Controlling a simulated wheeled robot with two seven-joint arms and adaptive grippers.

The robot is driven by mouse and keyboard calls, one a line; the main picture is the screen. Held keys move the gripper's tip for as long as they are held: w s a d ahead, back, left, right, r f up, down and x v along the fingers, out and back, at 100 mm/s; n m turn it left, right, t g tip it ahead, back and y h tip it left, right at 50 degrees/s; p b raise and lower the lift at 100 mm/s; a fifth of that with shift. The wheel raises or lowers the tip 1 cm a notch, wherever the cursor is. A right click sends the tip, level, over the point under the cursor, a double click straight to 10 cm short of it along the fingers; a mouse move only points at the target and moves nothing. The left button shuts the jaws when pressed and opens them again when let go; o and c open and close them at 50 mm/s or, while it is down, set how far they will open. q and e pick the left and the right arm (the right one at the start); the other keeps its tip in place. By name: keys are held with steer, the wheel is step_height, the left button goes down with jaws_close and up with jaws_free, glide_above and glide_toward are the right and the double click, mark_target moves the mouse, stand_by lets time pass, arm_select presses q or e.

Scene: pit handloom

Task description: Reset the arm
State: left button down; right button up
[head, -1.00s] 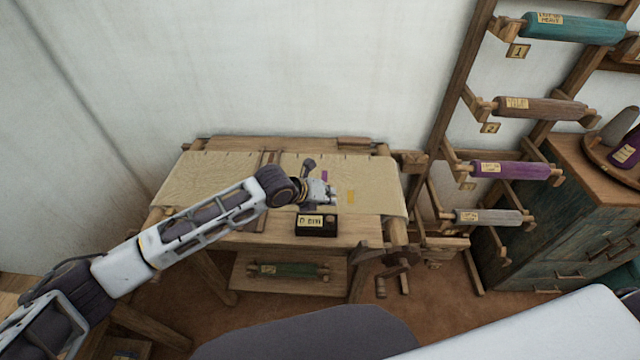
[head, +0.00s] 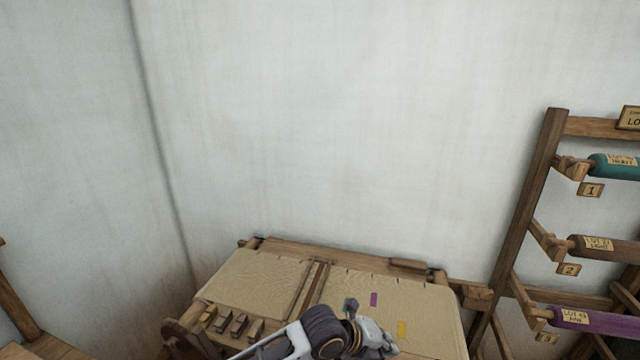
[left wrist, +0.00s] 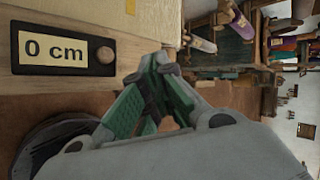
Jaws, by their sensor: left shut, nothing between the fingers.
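My left arm (head: 325,335) comes in at the bottom of the head view. Its gripper (head: 388,347) is over the front right part of the handloom's tan cloth (head: 435,318). In the left wrist view the left gripper's fingers (left wrist: 158,68) meet at the tips, with nothing between them. A black box labelled "0 cm" (left wrist: 62,50) with a round knob is beside the fingers, at the upper left of that view. My right gripper is not in view.
A wooden rack (head: 530,215) stands right of the loom, holding a teal roll (head: 615,166), a brown roll and a purple roll (head: 590,320). Several small wooden blocks (head: 236,324) sit at the loom's left front. The pale wall (head: 350,120) behind is bare.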

arm_select(q)
steer(key=s+a+f+n+y, duration=0.3)
steer(key=s+a+n, duration=0.3)
steer(key=a+n, duration=0.55)
steer(key=s+a+f+n+y, duration=0.3)
steer(key=s+a+n, duration=0.2)
steer(key=a+n, duration=0.65)
steer(key=s+a+f+n+y, duration=0.3)
steer(key=s+a+n, duration=0.4)
steer(key=a, duration=0.8)
step_height(320, 180, down, 33)
steer(key=s+n+g, duration=0.1)
steer(key=g, duration=0.1)
steer(key=s+a+f, duration=0.2)
steer(key=s+f, duration=0.8)
steer(key=s, duration=0.1)
steer(key=s+a+f+g, duration=0.1)
steer(key=s+a+f, duration=0.1)
steer(key=s+f, duration=0.8)
steer(key=shift+s, duration=0.75)
